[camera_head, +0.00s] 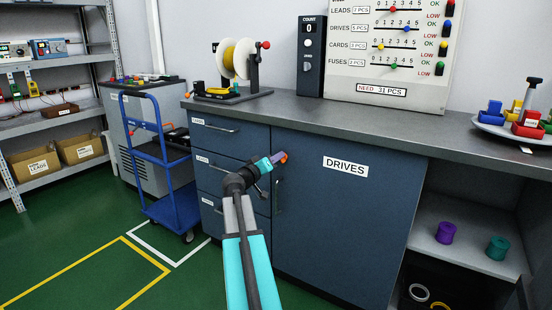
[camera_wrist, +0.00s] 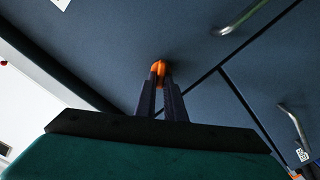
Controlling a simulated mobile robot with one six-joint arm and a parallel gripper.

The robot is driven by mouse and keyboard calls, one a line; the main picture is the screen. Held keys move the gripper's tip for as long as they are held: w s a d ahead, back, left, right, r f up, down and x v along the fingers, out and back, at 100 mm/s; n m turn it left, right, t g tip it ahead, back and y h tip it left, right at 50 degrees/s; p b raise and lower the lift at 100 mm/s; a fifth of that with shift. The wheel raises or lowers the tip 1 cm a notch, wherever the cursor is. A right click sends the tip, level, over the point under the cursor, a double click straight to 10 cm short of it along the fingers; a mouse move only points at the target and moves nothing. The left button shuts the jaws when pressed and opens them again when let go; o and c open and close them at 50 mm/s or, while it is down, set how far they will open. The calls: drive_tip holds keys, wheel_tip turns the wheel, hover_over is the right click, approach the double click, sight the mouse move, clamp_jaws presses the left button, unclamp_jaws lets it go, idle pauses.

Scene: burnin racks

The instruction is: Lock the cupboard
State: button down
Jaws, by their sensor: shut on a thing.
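The cupboard (camera_head: 345,215) is a dark blue door under the grey worktop, labelled DRIVES, and looks shut. My gripper (camera_head: 273,161) is at the upper left edge of this door. It is shut on a small orange piece (camera_head: 282,157), which looks like a key head. In the wrist view the orange piece (camera_wrist: 158,67) sits between the fingertips, against or very close to a blue front panel (camera_wrist: 120,40). Any keyhole and the rest of the piece are hidden.
Drawers with bar handles (camera_head: 215,127) are left of the door. An open shelf (camera_head: 470,255) with purple and teal spools is at right. A blue trolley (camera_head: 165,175) stands at left. The worktop (camera_head: 350,118) carries a reel stand and a count board.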

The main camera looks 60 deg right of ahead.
drive_tip(key=shift+w+d+f+n+p, duration=0.15)
drive_tip(key=shift+n+p, duration=1.15)
drive_tip(key=shift+n, duration=1.35)
drive_tip(key=shift+a+f+n+p, duration=0.1)
drive_tip(key=shift+n+p, duration=1.15)
drive_tip(key=shift+n, duration=1.4)
drive_tip(key=c, duration=1.8)
unclamp_jaws()
drive_tip(key=shift+c, duration=0.2)
drive_tip(key=shift+f, duration=0.15)
